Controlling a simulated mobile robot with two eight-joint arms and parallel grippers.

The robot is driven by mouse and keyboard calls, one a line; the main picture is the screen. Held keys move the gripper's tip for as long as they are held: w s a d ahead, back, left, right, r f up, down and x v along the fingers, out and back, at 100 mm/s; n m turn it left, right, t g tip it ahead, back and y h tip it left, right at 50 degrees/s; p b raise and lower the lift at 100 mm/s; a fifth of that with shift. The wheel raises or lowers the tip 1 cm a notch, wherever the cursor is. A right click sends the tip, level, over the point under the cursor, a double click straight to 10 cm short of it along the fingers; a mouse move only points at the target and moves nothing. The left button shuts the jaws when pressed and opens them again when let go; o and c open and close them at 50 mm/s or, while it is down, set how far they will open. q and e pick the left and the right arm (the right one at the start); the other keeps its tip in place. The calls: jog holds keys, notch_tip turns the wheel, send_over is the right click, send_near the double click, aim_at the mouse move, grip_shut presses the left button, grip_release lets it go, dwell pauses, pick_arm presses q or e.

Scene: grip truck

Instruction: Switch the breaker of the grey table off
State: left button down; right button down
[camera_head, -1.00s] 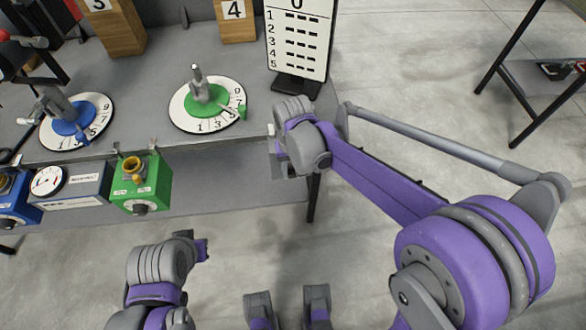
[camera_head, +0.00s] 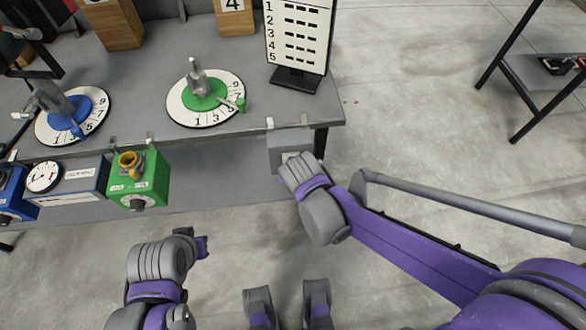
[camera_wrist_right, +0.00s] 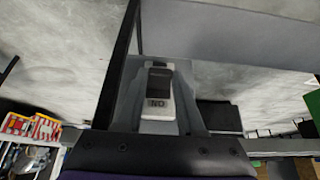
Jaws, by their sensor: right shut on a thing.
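The breaker (camera_head: 290,138) is a grey box on the front edge of the grey table (camera_head: 130,55), near its right corner. In the right wrist view its white switch plate (camera_wrist_right: 157,127) carries a dark switch (camera_wrist_right: 159,78) and an upside-down "ON" label. My right gripper (camera_head: 292,160) is at the front of the breaker in the head view, its fingers largely hidden by my wrist. In the wrist view its grey fingers (camera_wrist_right: 160,95) flank the switch and are shut on it. My left gripper (camera_head: 202,247) is low at left, apart from the table, its fingers not clear.
Green (camera_head: 204,97) and blue (camera_head: 70,118) numbered dials with handles lie on the table. A green box (camera_head: 140,182) and a gauge box (camera_head: 75,183) hang at its front edge. A numbered sign (camera_head: 298,35) stands behind. Open floor lies right, before another table (camera_head: 545,85).

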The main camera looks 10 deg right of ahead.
jog(key=shift+s+f+t+b, duration=0.1)
jog(key=shift+f+t+b, duration=0.45)
jog(key=shift+t+b, duration=0.55)
jog(key=shift+s+f+t+b, duration=0.1)
jog(key=shift+f+t+b, duration=0.55)
jog(key=shift+t, duration=0.85)
jog(key=shift+r, duration=0.1)
jog(key=c, duration=0.5)
grip_release()
jog(key=shift+p+v, duration=2)
jog(key=shift+v, duration=3.4)
